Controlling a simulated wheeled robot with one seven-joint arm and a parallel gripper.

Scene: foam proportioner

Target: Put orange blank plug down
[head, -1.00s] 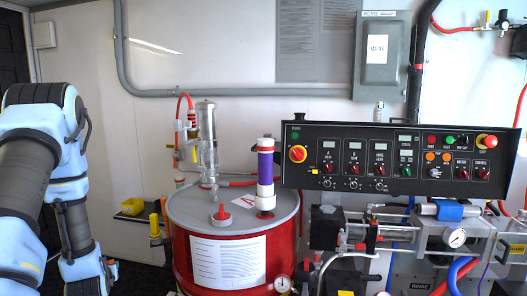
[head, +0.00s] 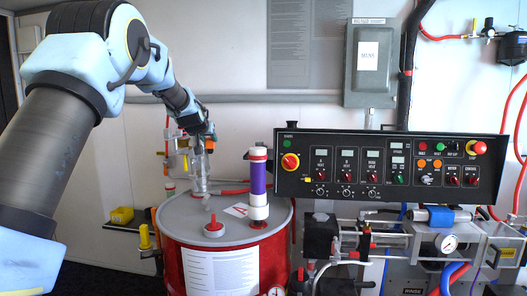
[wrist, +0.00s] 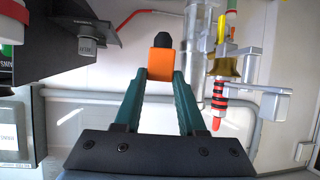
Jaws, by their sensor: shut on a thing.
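The orange blank plug (wrist: 161,63) shows in the wrist view as an orange block with a black rounded end. My gripper (wrist: 160,82) is shut on it, with one green finger on each side. In the head view my gripper (head: 207,138) is at the end of the raised arm, near the clear cylinder above the red drum (head: 225,250).
The black control panel (head: 390,165) is to the right. A yellow bin (head: 122,216) sits at left.

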